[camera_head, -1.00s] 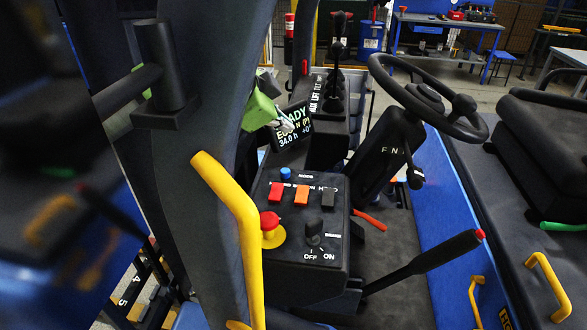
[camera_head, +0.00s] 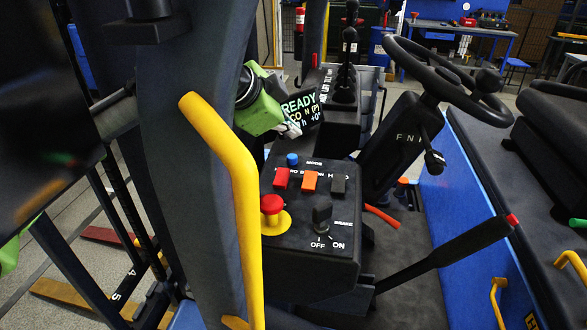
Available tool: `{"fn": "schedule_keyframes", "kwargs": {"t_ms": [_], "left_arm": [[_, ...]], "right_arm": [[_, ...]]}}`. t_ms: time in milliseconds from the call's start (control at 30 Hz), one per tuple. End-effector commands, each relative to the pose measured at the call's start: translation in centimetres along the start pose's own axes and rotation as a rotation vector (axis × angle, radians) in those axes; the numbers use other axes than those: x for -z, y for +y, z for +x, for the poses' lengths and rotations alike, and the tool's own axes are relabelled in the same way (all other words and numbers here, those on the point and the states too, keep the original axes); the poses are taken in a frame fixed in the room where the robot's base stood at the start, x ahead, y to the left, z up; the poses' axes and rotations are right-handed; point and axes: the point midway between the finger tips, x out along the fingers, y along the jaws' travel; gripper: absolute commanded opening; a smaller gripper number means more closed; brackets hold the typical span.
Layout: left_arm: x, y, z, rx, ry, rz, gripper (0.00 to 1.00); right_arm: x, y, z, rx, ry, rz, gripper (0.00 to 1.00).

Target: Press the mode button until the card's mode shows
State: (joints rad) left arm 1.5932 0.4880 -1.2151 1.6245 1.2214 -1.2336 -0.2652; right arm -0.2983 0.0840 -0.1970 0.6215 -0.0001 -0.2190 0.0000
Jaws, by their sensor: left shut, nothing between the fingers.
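The blue mode button (camera_head: 292,160) stands at the top of the black control panel (camera_head: 285,255), beside the label MODE. My left gripper (camera_head: 292,131) is green with pale fingertips. It is shut and empty, a little above the button in the picture and apart from it. It covers the lower left of the dark display (camera_head: 306,104), which reads READY, with ECO N (P) partly hidden below. No separate card with a mode can be made out.
Red (camera_head: 282,178), orange (camera_head: 309,180) and black (camera_head: 338,183) switches sit just below the button. A red mushroom knob (camera_head: 271,203) and a black rotary switch (camera_head: 321,217) are lower. A yellow grab rail (camera_head: 240,190) runs left of the panel. Levers and a steering wheel (camera_head: 440,75) stand right.

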Motion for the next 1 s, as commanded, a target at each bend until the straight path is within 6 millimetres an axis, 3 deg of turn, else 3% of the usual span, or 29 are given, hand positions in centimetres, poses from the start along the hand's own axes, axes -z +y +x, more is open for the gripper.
{"fn": "schedule_keyframes", "kwargs": {"t_ms": [33, 300, 567, 1000], "left_arm": [[-0.7, 0.7, 0.8, 0.002, 0.000, 0.001, 0.00], [-1.4, 1.1, 2.5, 0.000, 0.001, -0.001, 0.00], [-1.4, 1.1, 2.6, 0.001, 0.000, -0.001, 0.00], [-1.5, 1.1, 2.6, 0.001, 0.000, 0.000, 0.00]], "right_arm": [[-0.3, -0.1, 1.5, 0.001, -0.003, 0.000, 0.40], [-0.4, -0.2, 1.1, 0.002, -0.005, -0.001, 0.40], [-0.6, -1.1, 1.1, 0.012, -0.007, -0.001, 0.40], [-0.3, -0.8, 1.1, 0.009, -0.004, -0.002, 0.40]]}}
